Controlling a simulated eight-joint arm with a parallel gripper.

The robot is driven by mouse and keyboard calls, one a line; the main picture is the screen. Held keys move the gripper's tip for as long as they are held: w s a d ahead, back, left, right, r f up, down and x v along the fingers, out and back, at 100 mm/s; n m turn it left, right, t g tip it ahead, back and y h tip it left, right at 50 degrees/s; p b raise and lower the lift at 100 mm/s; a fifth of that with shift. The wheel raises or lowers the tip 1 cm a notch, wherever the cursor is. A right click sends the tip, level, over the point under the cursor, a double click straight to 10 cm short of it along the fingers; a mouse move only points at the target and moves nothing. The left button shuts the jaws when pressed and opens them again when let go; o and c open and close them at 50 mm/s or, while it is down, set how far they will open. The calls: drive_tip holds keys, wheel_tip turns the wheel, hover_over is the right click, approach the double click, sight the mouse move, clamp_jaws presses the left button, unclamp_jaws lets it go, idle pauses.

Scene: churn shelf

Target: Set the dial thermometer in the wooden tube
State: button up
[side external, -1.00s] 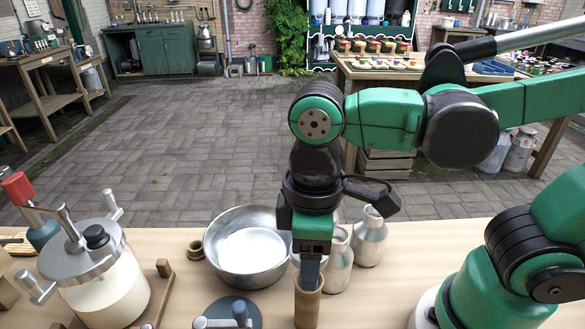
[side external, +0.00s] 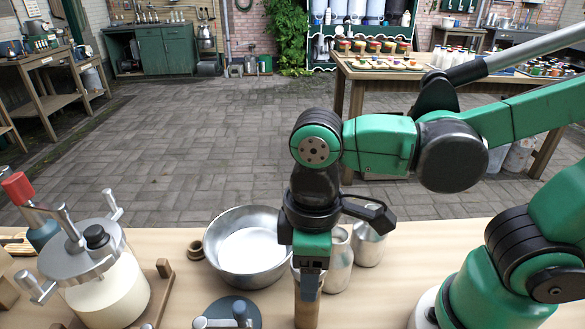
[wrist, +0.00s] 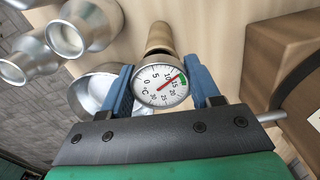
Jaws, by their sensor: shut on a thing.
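The dial thermometer (wrist: 161,86) has a round white face with a red needle and a green patch. It sits between the blue fingers of my gripper (wrist: 162,88), which is shut on it. The wooden tube (side external: 308,311) stands upright on the table, directly below my gripper (side external: 310,283) in the side view. In the wrist view the tube (wrist: 160,38) shows just behind the dial's rim. The stem is hidden, so I cannot tell how far it is in the tube. The dial is hidden by the fingers in the side view.
A metal bowl (side external: 247,247) with white contents stands left of the tube. Metal bottles (side external: 338,258) stand close behind it at the right. A lidded churn (side external: 98,272) is at the left, and a dark round lid (side external: 227,313) lies in front. The table's right middle is clear.

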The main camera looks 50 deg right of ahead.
drive_tip(key=shift+f, duration=1.05)
drive_tip(key=shift+r, duration=0.1)
drive_tip(key=o, duration=1.1)
drive_tip(key=c, duration=0.4)
drive_tip(key=shift+r, duration=2.5)
drive_tip(key=shift+w, duration=0.1)
